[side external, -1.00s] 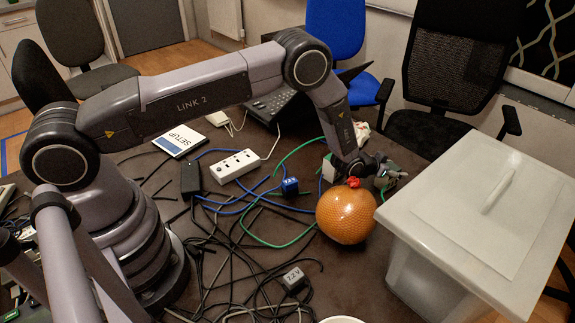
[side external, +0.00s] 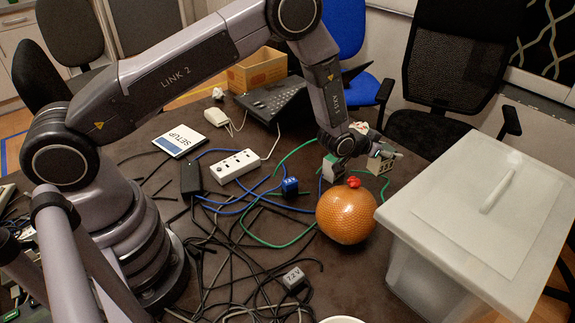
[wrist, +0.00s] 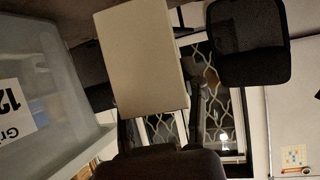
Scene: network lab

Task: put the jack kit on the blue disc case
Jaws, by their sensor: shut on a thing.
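My gripper (side external: 366,149) is shut on a small beige box, which I take for the jack kit (side external: 382,161), and holds it above the far side of the table, behind the orange ball. In the wrist view, the box's plain cream face (wrist: 143,58) stands just beyond my dark gripper (wrist: 155,148). A flat white and blue case marked SETUP (side external: 180,140) lies on the table at the left, well away from my gripper; it may be the blue disc case. Its top looks clear.
An orange textured ball (side external: 346,216) with a red top sits below my gripper. A green and white box (side external: 332,169) stands close to my gripper. A lidded white bin (side external: 490,215) is at right. A power strip (side external: 235,167), cables and a phone (side external: 277,98) lie between gripper and case.

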